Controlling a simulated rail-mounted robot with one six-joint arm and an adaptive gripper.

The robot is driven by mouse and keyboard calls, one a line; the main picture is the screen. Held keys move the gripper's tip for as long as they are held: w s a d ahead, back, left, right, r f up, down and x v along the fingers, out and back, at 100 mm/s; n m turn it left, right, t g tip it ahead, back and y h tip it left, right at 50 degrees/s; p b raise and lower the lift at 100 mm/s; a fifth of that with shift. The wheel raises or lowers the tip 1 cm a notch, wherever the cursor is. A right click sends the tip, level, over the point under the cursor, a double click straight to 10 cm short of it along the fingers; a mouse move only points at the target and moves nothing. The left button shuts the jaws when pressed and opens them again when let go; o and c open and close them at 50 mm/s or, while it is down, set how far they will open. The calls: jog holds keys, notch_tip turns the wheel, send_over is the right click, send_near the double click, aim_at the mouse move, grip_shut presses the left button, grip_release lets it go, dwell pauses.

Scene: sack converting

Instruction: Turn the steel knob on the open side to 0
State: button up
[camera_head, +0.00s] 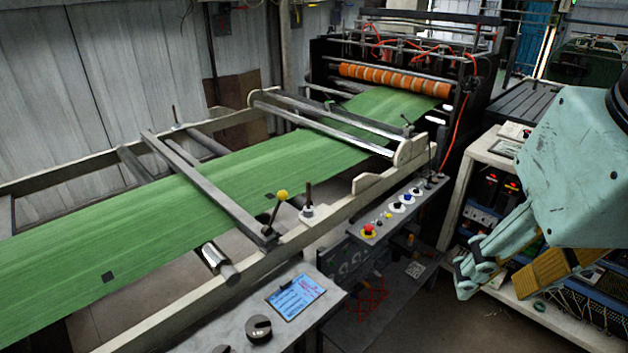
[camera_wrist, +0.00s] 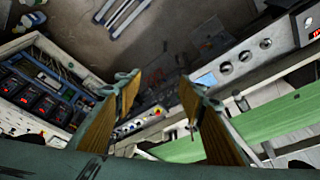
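I cannot tell for certain which knob is the steel knob. A round dark knob (camera_head: 258,328) with a lighter top sits on the grey bench beside a blue display, at the bottom of the head view. Part of another knob (camera_head: 220,349) shows at the bottom edge. In the wrist view a grey panel carries several round knobs (camera_wrist: 245,56); their scale marks are too small to read. My gripper (camera_head: 493,278) is at the right of the head view, well apart from the knobs. In the wrist view its fingers (camera_wrist: 158,84) stand apart with nothing between them.
A green web (camera_head: 210,205) runs across the machine's rails. A side control panel (camera_head: 395,208) has a red button (camera_head: 368,230) and several dials. A yellow-ball lever (camera_head: 282,195) rises from the near rail. An electronics cabinet (camera_head: 490,200) stands close to my arm. Floor shows between cabinet and machine.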

jog(key=w+a+r+m+p, duration=0.1)
jog(key=w+r, duration=0.2)
jog(key=w, duration=0.6)
jog(key=m+g+p, duration=0.3)
jog(key=m+p, duration=0.5)
jog(key=m, duration=0.2)
send_over(308, 209)
notch_tip(308, 209, down, 27)
jog(key=shift+s+d+f, duration=0.1)
jog(key=shift+d, duration=0.05)
jog(key=shift+f, duration=0.1)
jog(key=shift+w+f+p, duration=0.15)
jog(key=shift+f+p, duration=0.1)
jog(key=shift+f, duration=3.15)
jog(key=shift+w+f+p, duration=0.1)
jog(key=shift+f+p, duration=0.1)
jog(key=shift+f, duration=3.15)
